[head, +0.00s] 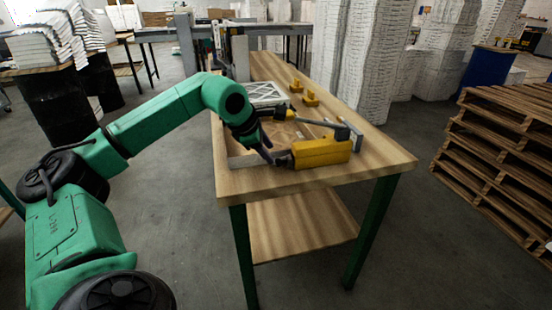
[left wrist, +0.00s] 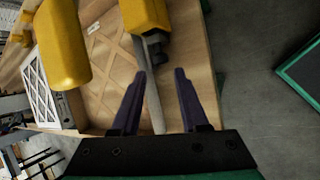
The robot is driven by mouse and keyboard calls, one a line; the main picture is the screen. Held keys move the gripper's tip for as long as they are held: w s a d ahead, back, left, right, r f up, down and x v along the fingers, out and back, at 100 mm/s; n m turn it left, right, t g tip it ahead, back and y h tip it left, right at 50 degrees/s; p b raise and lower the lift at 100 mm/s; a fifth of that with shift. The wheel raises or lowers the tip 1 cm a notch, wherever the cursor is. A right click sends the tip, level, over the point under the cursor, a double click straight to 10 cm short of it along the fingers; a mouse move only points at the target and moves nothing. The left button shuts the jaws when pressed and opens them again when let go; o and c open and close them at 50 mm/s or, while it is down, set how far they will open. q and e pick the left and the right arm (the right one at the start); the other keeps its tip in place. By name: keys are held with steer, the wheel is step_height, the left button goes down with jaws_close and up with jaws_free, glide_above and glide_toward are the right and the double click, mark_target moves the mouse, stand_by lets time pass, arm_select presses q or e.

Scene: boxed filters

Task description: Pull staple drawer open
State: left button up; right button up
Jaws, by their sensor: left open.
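A yellow staple tool (head: 322,153) with dark parts lies at the front of the wooden table. In the left wrist view, its yellow body (left wrist: 145,14) is at the top, with a dark end piece facing my fingers. I cannot make out the staple drawer as a separate part. My left gripper (head: 268,157) is just left of the tool's dark end. In the left wrist view my gripper (left wrist: 163,72) is open, with two dark fingers apart. My right gripper is not in view.
A filter with a white frame and lattice (head: 268,94) lies behind my gripper. Yellow blocks (head: 310,97) stand farther back on the table (head: 375,158). The table's front right is bare. Wooden pallets (head: 505,140) are stacked at the right.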

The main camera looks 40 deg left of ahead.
mark_target(277, 161)
arm_select(q)
steer(key=x, duration=0.6)
steer(key=shift+w, duration=0.1)
steer(key=shift+c, duration=0.3)
jaws_close()
steer(key=shift+d, duration=0.1)
stand_by(0.8)
